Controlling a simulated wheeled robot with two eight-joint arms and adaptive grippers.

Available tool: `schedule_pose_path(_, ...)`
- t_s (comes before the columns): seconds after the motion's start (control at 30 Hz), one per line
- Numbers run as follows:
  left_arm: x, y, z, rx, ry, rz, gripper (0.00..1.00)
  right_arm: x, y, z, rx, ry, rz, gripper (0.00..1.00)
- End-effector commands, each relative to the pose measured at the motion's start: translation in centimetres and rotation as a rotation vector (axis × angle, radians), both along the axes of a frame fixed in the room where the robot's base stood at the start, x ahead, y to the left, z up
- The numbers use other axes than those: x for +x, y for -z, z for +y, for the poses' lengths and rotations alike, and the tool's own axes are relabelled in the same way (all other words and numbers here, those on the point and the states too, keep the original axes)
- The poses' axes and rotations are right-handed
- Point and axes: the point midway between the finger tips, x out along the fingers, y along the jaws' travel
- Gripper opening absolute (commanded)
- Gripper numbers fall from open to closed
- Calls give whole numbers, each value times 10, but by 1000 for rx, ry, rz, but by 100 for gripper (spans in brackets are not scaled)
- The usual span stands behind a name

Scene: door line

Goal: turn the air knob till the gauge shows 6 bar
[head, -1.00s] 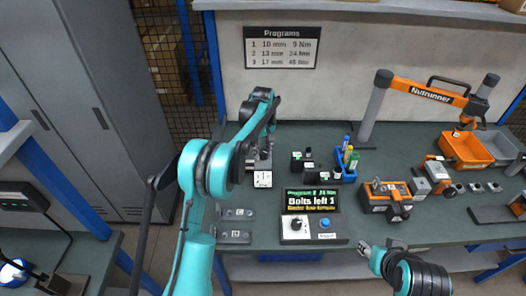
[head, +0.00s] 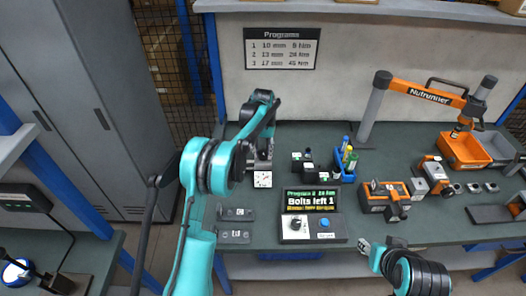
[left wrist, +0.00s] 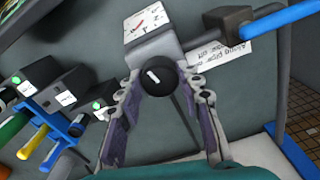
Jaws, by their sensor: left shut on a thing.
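The air knob (left wrist: 158,76) is a black round knob with a white mark, in the middle of the left wrist view. My left gripper (left wrist: 165,88) has its two fingers on either side of the knob, shut on it. The gauge (left wrist: 147,25) is a white square face with a red needle, just above the knob; it also shows in the head view (head: 262,179). Its numbers are too small to read. In the head view my left gripper (head: 261,153) is behind the gauge and hides the knob. My right gripper (head: 368,247) is at the bench's front edge, away from the knob.
A control box (head: 312,228) with a lit screen stands on the bench (head: 420,143) in front of the gauge. A blue holder with markers (head: 346,165), an orange tool (head: 385,194) and an orange bin (head: 465,150) stand to the right. A blue pipe (left wrist: 278,20) runs beside the gauge.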

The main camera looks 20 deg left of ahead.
Motion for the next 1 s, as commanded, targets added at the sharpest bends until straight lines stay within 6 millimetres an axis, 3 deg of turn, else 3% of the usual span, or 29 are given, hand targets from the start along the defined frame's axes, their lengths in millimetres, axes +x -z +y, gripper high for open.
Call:
schedule_pose_path(0.4, 0, 0, 0, 0, 207, 1, 7, 0, -3, 0, 0, 0, 0, 40)
schedule_pose_path(1.0, 0, 1, 0, 0, 241, 1, 7, 0, -3, 0, 0, 0, 0, 40)
